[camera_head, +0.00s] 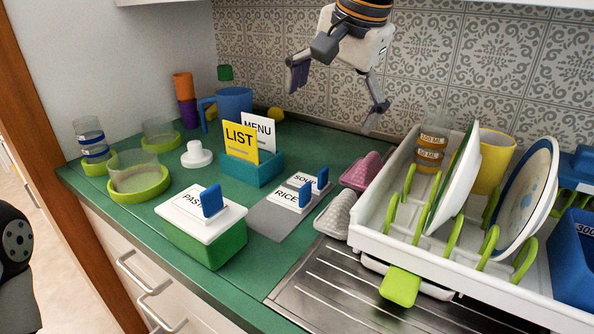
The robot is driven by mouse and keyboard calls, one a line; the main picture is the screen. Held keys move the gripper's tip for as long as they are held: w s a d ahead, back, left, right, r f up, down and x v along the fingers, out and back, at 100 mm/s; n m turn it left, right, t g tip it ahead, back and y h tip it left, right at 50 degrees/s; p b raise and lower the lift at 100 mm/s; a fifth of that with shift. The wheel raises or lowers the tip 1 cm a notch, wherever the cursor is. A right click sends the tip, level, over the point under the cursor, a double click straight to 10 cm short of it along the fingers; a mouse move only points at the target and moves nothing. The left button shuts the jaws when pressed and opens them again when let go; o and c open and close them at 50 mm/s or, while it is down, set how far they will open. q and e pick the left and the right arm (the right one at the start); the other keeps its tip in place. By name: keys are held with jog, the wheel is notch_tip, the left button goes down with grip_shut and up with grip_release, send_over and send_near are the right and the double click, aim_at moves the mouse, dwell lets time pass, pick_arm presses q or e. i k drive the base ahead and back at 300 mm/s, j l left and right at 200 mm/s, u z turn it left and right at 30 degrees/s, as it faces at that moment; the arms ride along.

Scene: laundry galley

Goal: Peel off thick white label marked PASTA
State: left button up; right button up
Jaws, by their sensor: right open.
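The thick white label marked PASTA (184,217) lies flat on top of a green box (213,250) at the front of the green counter. A blue tab (211,201) stands up from the label and hides the end of its word. My right gripper (338,96) is high at the upper middle, in front of the tiled wall. Its two fingers are spread apart and empty. It is well away from the label, up and to the right of it in the picture. My left gripper is not in view.
White RICE (284,197) and SOUP (320,181) labels with blue tabs sit on a grey plate (262,222). A teal holder (265,170) bears LIST and MENU cards. A white dish rack (470,267) fills the right. Glasses and a blue mug (235,101) stand at the back left.

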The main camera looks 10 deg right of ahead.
aim_at(204, 207)
jog(key=k, duration=1.5)
